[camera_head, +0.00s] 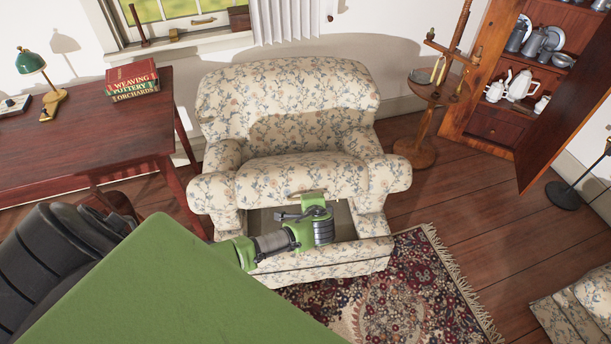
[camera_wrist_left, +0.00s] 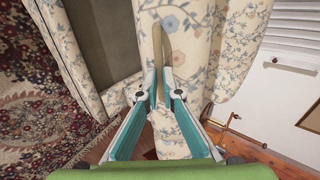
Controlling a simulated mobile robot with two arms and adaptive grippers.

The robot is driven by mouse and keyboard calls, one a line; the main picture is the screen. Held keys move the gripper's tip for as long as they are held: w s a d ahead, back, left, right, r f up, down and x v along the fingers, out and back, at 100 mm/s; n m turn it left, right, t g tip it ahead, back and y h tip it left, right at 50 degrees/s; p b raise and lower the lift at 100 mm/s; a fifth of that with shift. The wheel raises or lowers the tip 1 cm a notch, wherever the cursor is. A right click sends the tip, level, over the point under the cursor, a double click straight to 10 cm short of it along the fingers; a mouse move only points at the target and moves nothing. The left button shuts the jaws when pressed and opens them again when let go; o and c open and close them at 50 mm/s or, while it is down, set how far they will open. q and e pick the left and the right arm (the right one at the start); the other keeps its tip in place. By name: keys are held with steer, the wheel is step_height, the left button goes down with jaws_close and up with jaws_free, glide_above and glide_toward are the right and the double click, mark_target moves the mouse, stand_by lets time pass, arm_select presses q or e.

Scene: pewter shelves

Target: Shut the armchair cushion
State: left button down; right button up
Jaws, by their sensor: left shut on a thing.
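The floral armchair (camera_head: 285,95) stands in the middle of the head view. Its seat cushion (camera_head: 275,180) is raised at the front, leaving a dark hollow (camera_head: 345,222) open beneath it, behind the floral front panel (camera_head: 340,262). My left gripper (camera_head: 313,197) is at the cushion's front edge. In the left wrist view, the fingers (camera_wrist_left: 159,88) are shut on a tan strip (camera_wrist_left: 158,48) against the floral cushion (camera_wrist_left: 190,35). The grey-brown hollow (camera_wrist_left: 105,35) shows beside it. My green arm hides the chair's lower left. My right gripper is not in view.
A wooden desk (camera_head: 95,135) with books (camera_head: 132,80) and a green lamp (camera_head: 32,65) stands left. A small round table (camera_head: 425,92) and an open cabinet (camera_head: 500,130) stand right. A patterned rug (camera_head: 400,295) lies in front.

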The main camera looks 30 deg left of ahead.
arm_select(q)
steer(key=s+d+f+b, duration=0.1)
steer(key=s+f+b, duration=0.1)
steer(key=f+b, duration=0.2)
steer(key=s+d+f+b, duration=0.2)
steer(key=f+b, duration=0.1)
steer(key=f, duration=0.6)
steer(key=shift+b, duration=0.4)
steer(key=c, duration=2.4)
jaws_free()
steer(key=shift+w+r+p, duration=0.1)
steer(key=shift+r+p, duration=0.2)
steer(key=shift+r, duration=0.05)
steer(key=shift+o, duration=1.2)
steer(key=shift+d+f, duration=0.1)
steer(key=shift+f, duration=0.1)
steer(key=shift+d, duration=0.1)
steer(key=v, duration=1.2)
